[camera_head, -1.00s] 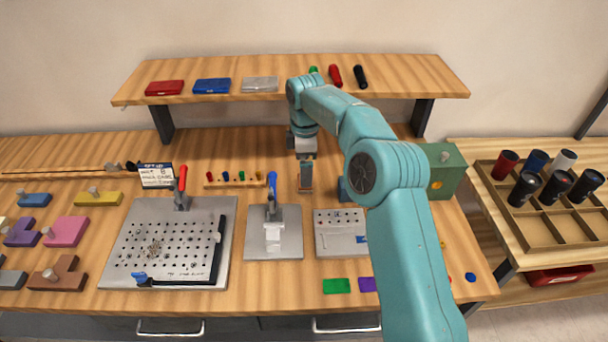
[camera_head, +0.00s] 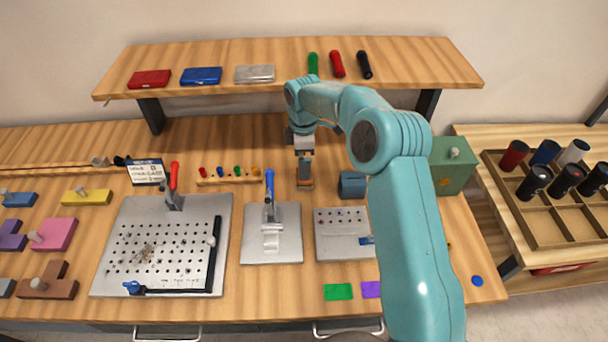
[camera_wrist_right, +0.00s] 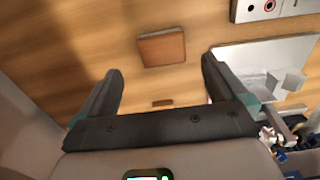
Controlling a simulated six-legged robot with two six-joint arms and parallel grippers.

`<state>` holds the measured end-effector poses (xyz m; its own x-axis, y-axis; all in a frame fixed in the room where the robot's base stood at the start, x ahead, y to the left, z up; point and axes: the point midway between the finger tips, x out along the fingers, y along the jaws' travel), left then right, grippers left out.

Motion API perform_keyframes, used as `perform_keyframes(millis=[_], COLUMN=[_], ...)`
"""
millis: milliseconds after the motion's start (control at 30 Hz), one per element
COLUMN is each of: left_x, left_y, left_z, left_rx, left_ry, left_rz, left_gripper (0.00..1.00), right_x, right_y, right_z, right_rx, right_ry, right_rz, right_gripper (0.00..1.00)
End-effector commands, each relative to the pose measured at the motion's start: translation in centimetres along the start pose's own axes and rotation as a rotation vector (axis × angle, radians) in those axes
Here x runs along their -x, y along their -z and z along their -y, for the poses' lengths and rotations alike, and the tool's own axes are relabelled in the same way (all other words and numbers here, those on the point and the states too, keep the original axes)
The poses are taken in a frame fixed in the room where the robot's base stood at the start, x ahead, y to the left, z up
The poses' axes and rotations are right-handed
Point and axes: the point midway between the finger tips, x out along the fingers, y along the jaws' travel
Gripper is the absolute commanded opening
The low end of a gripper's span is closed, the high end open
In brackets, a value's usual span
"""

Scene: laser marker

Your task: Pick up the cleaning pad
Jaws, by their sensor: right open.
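A small flat brown square pad, which looks like the cleaning pad (camera_wrist_right: 161,48), lies on the wooden table in the right wrist view. It also shows in the head view (camera_head: 305,185), just below my right gripper. My right gripper (camera_wrist_right: 161,67) is open and empty. In the wrist view the pad appears between and beyond its two fingertips, apart from both. In the head view the right gripper (camera_head: 305,164) points down over the table, and its fingers are small and partly merge with the pad. My left gripper is not in view.
A metal clamp plate (camera_head: 284,248) with a blue-handled clamp stands in front of the pad. A rack of small colored pegs (camera_head: 228,181) is at left. A shelf (camera_head: 300,50) overhangs behind.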

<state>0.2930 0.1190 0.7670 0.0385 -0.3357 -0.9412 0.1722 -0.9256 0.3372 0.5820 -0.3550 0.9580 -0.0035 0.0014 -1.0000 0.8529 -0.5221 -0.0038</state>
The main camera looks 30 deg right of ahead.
Motion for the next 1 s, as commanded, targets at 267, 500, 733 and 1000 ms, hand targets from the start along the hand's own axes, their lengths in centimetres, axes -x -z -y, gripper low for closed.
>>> perform_keyframes(millis=[267,500,733,1000], left_x=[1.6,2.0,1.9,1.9], left_y=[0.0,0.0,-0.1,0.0], left_z=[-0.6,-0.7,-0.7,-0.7], left_rx=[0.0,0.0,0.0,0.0], left_ry=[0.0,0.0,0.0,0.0], left_rz=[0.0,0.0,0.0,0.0], left_gripper=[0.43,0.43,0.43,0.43], right_x=[-3.0,-5.8,-5.9,-5.9], right_y=[-0.2,-0.2,-0.1,-0.1], right_z=[0.1,-0.2,-0.3,-0.3], right_rx=[-0.001,-0.001,-0.001,0.0], right_ry=[0.005,0.0,0.0,0.001], right_rz=[0.001,0.0,0.0,0.0], right_gripper=[0.99,0.99,0.89,0.38])
